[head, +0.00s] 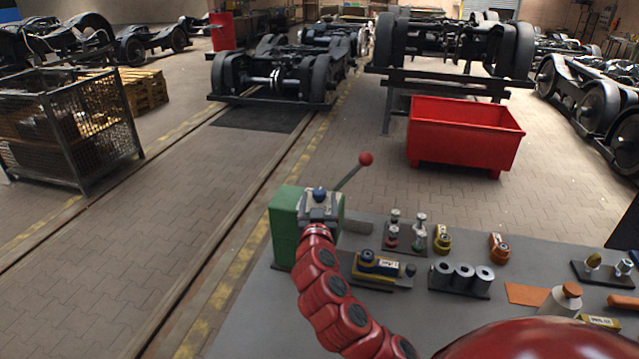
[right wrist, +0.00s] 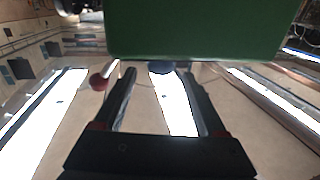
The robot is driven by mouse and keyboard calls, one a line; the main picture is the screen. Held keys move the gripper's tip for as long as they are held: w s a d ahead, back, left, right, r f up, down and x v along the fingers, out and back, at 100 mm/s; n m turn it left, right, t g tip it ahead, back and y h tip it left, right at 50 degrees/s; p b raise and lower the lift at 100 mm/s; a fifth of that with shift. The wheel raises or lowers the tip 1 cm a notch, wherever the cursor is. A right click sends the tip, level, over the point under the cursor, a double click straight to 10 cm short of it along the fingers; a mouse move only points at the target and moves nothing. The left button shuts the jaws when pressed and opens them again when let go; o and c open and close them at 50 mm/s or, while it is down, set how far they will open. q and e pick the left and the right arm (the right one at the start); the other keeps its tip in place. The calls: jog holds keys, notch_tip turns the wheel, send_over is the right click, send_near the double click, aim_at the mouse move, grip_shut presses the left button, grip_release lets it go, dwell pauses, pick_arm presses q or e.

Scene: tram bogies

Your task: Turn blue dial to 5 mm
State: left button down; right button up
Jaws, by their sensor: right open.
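A green box-shaped device (head: 287,225) stands at the left end of the grey bench. A blue round dial (head: 320,193) sits on its top, and a lever with a red ball (head: 366,158) rises beside it. My right gripper (head: 319,204) is at the device's top, close to the dial. In the right wrist view the blue dial (right wrist: 161,67) shows between the spread fingertips (right wrist: 161,76), against the green body (right wrist: 205,30). The fingers are open; I cannot tell whether they touch the dial. No scale reading is legible. My left gripper is not in view.
On the grey bench (head: 260,325) are a blue-and-yellow labelled unit (head: 379,266), grey cylinders (head: 464,275), a yellow piece (head: 442,240) and an orange piece (head: 499,247). A red bin (head: 465,136) stands beyond the bench. The floor left of the bench is clear.

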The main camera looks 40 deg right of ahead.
jog(key=p+x, duration=0.2)
jog(key=x, duration=0.4)
jog(key=shift+w+d+r, duration=0.1)
jog(key=shift+w+d, duration=0.05)
jog(key=shift+w, duration=0.05)
jog(key=shift+w+d, duration=0.15)
jog(key=shift+w, duration=0.15)
grip_shut()
